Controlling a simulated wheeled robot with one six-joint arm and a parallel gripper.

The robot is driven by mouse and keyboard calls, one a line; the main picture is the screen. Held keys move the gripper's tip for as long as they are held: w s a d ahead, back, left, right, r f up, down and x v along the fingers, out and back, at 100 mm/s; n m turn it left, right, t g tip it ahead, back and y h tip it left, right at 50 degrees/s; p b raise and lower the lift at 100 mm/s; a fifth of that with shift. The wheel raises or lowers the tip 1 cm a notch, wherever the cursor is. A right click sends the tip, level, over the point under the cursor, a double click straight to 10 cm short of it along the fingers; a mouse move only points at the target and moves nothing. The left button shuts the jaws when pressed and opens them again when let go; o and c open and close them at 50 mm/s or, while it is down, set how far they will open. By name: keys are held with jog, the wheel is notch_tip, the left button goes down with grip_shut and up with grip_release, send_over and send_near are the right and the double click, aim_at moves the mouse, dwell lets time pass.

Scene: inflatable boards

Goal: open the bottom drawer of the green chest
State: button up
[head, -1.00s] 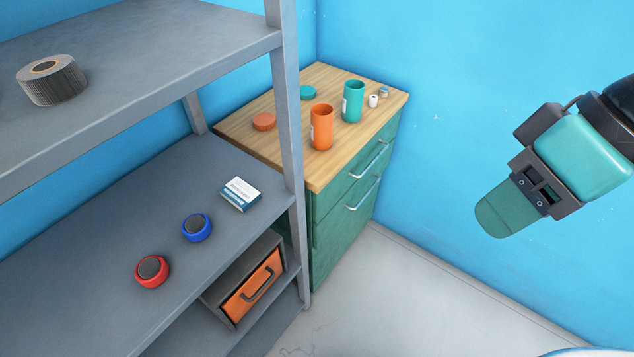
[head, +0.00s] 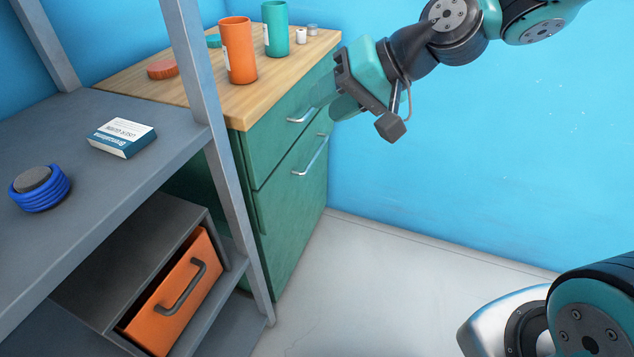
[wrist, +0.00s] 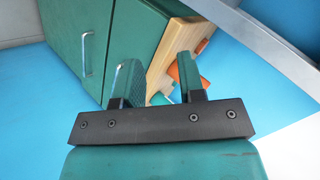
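The green chest (head: 288,225) has a wooden top and two drawer fronts, both looking shut. The bottom drawer's silver bar handle (head: 311,155) is clear in the head view; it also shows left of the fingers in the wrist view (wrist: 87,54). The top drawer's handle (head: 301,114) is higher up, close to my fingers in the head view. My gripper (head: 326,98) is in front of the upper part of the chest, above the bottom handle. In the wrist view my gripper (wrist: 158,62) has its two fingers apart with nothing held between them.
A grey shelf (head: 170,145) stands left of the chest, its post (head: 215,140) close by. It holds an orange drawer box (head: 175,295), a small box and a blue round item. An orange cup (head: 238,50) and teal cup (head: 275,28) stand on the chest. The floor in front is clear.

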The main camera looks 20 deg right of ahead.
jog(key=w+d+f+m+t+b, duration=0.2)
jog(key=w+d+f+b, duration=0.15)
jog(key=f+b, duration=0.45)
jog(key=w+d+f+m+t+b, duration=0.25)
jog(key=w+f+b, duration=0.3)
jog(key=f, duration=0.35)
jog(key=m+t+b, duration=0.4)
jog(key=m+b, duration=0.2)
jog(key=b, duration=0.7)
send_near(317, 152)
jog(key=shift+h, duration=0.4)
jog(key=shift+a+b+x, duration=0.2)
jog(key=shift+b+x, duration=2.25)
jog(key=shift+x, duration=2.65)
jog(key=shift+s+f, duration=0.1)
jog(key=shift+s, duration=0.05)
jog(key=shift+c, duration=0.2)
grip_shut()
